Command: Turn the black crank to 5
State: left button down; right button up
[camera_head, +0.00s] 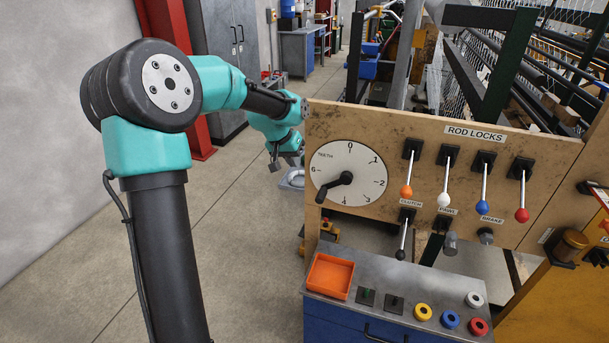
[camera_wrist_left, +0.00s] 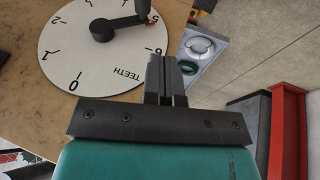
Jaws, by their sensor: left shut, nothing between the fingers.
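The black crank (camera_head: 337,184) sits on the round white dial (camera_head: 362,192), labelled TEETH, on a wooden panel. Its arm points lower left, to the place just below the 6, and its knob hangs over the dial's edge. My left gripper (camera_head: 274,164) is left of the dial, apart from the crank. In the wrist view its fingers (camera_wrist_left: 168,62) are shut and empty, below the crank's knob. My right gripper is not in view.
Several rod-lock levers (camera_head: 445,180) with coloured knobs stand right of the dial. Below is a bench (camera_head: 400,285) with an orange tray (camera_head: 330,277) and several coloured rings. A red column (camera_head: 168,30) stands behind my left arm.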

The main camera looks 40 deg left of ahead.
pick_arm(q)
jog(key=d+x, duration=0.2)
jog(key=x, duration=1.1)
jog(key=shift+s+d, duration=0.15)
jog(key=shift+r, duration=0.15)
jog(key=shift+d+f, duration=0.1)
jog(key=shift+f, duration=0.55)
jog(key=shift+r, duration=0.1)
